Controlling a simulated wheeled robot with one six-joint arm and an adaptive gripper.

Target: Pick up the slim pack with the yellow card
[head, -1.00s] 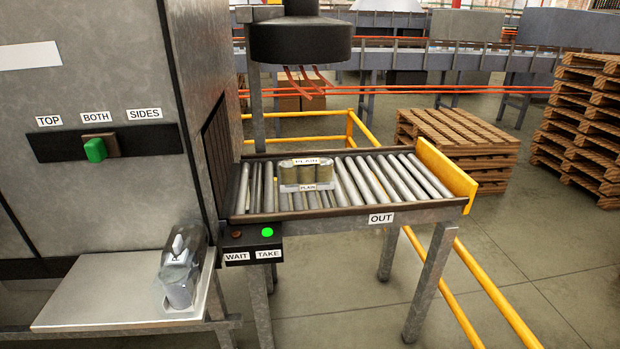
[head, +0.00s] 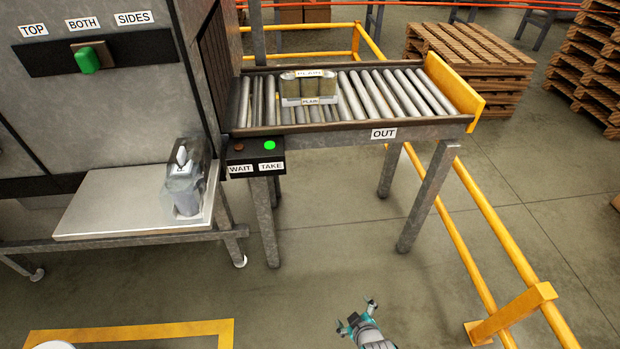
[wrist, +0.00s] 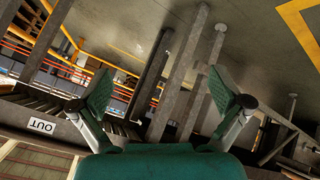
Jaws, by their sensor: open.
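No pack with a yellow card shows in any view. On the OUT rollers, in the head view, sits a pack of several dull-gold cans (head: 309,88) with pale cards marked PLAIN on top and front. My gripper (head: 357,316) is low in the head view, over the floor in front of the conveyor and well apart from the pack. In the wrist view my gripper (wrist: 158,95) shows two green-padded fingers spread wide with nothing between them.
The roller conveyor (head: 390,92) ends at a yellow stop plate (head: 453,90). A wrapped dark item (head: 187,185) stands on the side table (head: 110,208). The TAKE lamp (head: 269,145) is green. Yellow rails (head: 480,262) run at right; open floor lies in front.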

